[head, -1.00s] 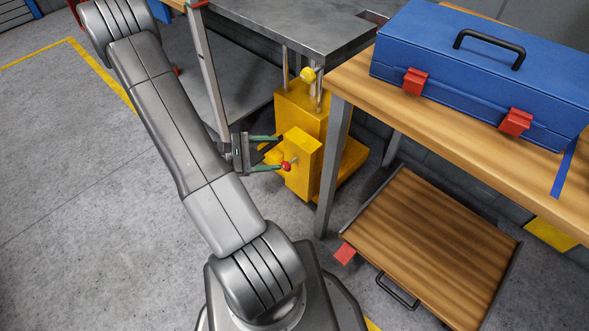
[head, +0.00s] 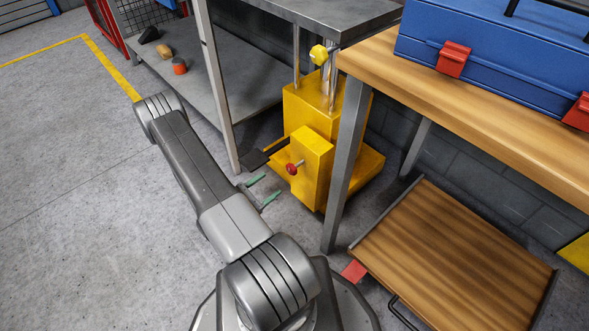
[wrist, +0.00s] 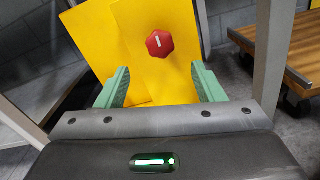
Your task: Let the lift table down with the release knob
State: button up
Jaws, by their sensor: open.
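The lift table has a grey metal top (head: 350,20) on bright posts above a yellow base (head: 308,108). A red knob (head: 292,169) sits on a short stem on the front of the yellow housing (head: 318,160). In the wrist view the knob (wrist: 160,43) is a red hexagon with a white mark, beyond and between the fingertips. My gripper (head: 263,189) is open and empty, its green fingers apart, below and left of the knob in the head view. The fingers (wrist: 163,82) do not touch the knob.
A yellow knob (head: 319,54) is on a post under the top. A wooden bench (head: 480,98) with a blue toolbox (head: 490,60) and a low wooden platform (head: 455,260) stand right. The floor at left is clear.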

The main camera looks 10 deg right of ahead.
aim_at(289, 171)
jog(key=b+x, duration=0.2)
jog(key=x, duration=1)
jog(key=shift+d+b, duration=0.1)
jog(key=shift+b, duration=0.2)
jog(key=c, duration=1)
